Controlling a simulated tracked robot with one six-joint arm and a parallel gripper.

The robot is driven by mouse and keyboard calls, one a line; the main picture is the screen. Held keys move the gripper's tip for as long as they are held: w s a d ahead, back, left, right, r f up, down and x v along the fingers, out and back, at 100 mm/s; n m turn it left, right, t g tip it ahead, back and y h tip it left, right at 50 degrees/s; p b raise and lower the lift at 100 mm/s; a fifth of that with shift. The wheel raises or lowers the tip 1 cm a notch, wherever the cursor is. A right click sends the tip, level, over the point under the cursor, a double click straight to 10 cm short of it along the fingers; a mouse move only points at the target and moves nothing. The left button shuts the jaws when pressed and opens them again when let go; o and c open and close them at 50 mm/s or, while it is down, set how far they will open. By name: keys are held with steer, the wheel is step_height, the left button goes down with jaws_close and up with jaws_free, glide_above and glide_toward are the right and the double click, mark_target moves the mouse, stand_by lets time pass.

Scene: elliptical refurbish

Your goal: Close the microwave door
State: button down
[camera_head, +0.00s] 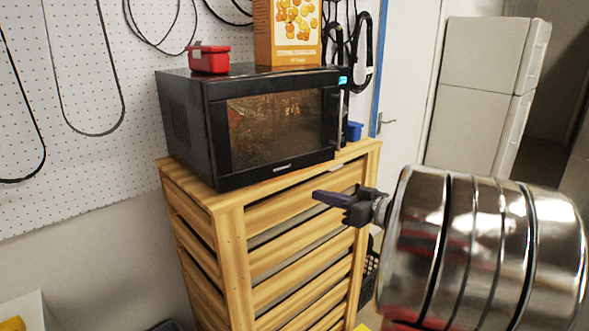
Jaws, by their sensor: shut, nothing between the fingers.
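A black microwave (190,120) stands on a slatted wooden cabinet. Its dark-windowed door (275,125) looks flush or nearly flush with the body; I cannot tell whether a small gap remains. A vertical handle (341,110) shows at the right of the front, below a small lit blue display (343,80). My gripper (322,196) is shut and empty. It points left, in front of the cabinet and lower in the picture than the microwave, and appears apart from the door. My shiny metal arm enters from the right.
The wooden cabinet (228,250) stands against a white pegboard (90,140) hung with cables. A red box (209,59) and an orange carton (288,35) sit on the microwave. A blue cup-like item (354,131) is beside it. A pale fridge (478,100) stands behind at right.

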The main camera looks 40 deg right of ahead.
mark_target(318, 164)
steer(key=s+d+t+h, duration=0.1)
steer(key=s+d+h, duration=0.2)
steer(key=d, duration=0.7)
steer(key=shift+s+r+m+t, duration=0.15)
steer(key=shift+r+m+t, duration=0.25)
steer(key=shift+r, duration=0.05)
steer(key=w, duration=1.4)
steer(key=shift+d, duration=0.2)
